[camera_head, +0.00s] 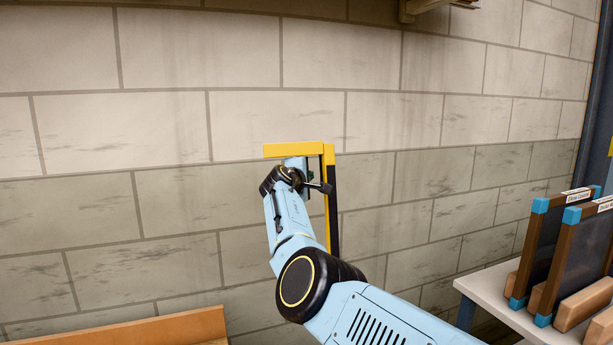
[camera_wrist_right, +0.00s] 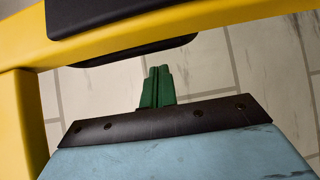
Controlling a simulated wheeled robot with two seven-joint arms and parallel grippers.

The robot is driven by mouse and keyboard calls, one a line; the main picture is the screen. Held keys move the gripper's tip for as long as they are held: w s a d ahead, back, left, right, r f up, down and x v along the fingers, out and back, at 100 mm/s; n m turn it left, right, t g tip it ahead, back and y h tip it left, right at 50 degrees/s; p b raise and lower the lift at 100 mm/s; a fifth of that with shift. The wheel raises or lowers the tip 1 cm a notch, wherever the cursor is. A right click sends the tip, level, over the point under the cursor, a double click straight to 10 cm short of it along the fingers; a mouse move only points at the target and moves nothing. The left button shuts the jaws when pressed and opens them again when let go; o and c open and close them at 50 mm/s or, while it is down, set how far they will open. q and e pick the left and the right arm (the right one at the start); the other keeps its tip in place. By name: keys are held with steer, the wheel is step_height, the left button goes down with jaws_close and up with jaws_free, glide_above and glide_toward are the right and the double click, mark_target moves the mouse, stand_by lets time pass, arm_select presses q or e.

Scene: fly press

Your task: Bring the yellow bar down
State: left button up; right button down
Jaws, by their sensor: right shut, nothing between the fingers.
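The yellow bar (camera_head: 293,150) runs level in the middle of the head view and joins a yellow upright (camera_head: 329,170) with a dark lower part at its right end. In the right wrist view the yellow bar (camera_wrist_right: 225,14) crosses the top, with a black pad on it, and a yellow post stands at the left. My right gripper (camera_head: 304,171) is just below the bar, beside the upright. In the wrist view its green fingers (camera_wrist_right: 158,72) are together and empty, pointing towards the bar's lower edge. I cannot tell whether they touch it. My left gripper is not in view.
A pale block wall (camera_head: 150,150) fills the background. At the right, dark framed panels with blue corners (camera_head: 560,255) stand on a light table (camera_head: 487,287). A wooden edge (camera_head: 150,332) shows at the lower left. The space left of the bar looks clear.

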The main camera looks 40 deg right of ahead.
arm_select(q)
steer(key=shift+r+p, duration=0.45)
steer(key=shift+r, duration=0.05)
arm_select(e)
steer(key=shift+s, duration=1.5)
